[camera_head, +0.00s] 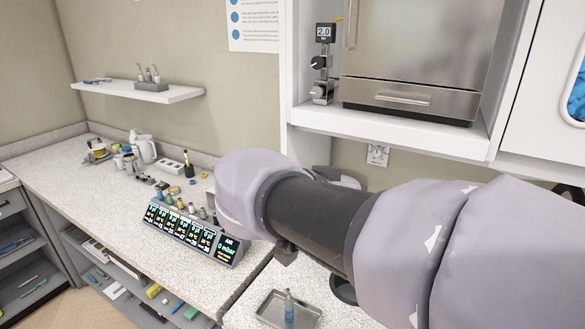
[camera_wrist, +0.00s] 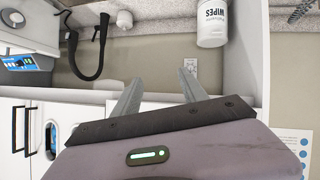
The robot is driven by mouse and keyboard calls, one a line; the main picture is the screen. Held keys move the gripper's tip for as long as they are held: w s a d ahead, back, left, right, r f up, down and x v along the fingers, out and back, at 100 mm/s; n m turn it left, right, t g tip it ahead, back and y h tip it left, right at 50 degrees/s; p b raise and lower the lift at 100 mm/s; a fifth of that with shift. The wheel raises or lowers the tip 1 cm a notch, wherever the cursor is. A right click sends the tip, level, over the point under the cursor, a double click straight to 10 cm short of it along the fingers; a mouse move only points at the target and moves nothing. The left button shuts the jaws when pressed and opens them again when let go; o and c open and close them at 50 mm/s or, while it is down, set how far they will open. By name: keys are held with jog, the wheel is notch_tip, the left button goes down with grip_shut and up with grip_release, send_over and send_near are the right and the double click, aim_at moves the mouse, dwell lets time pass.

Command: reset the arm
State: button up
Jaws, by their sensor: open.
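My gripper (camera_wrist: 160,78) shows in the wrist view with its two grey fingers spread apart. Nothing is between the fingers. Beyond them are a plain beige wall and a pale ledge. In the head view my arm, in a pale lilac cover with a dark middle section, reaches across the centre and right above the counter. My fingers cannot be made out in that view.
A metal tray (camera_head: 268,309) with a blue-banded vial (camera_head: 289,312) lies below my arm. A row of digital displays (camera_head: 187,230) stands on the counter (camera_head: 60,178). A steel autoclave (camera_head: 420,50) is above. The wrist view shows a wipes tub (camera_wrist: 212,25) and a black hose (camera_wrist: 88,62).

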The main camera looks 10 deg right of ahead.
jog(key=s+d+f+g+y+b, duration=0.2)
jog(key=s+f+b, duration=0.1)
jog(key=s+f, duration=0.45)
jog(key=s+a+f+n+y+b, duration=0.1)
jog(key=s+a+f+y+b, duration=0.1)
jog(key=s+f, duration=0.4)
jog(key=s+a+f+y+b, duration=0.2)
jog(key=s+a+f+y, duration=0.3)
jog(key=s+f+y, duration=0.1)
jog(key=shift+s+f+n+y, duration=0.2)
jog(key=shift+f+n+y, duration=0.2)
dwell(0.5)
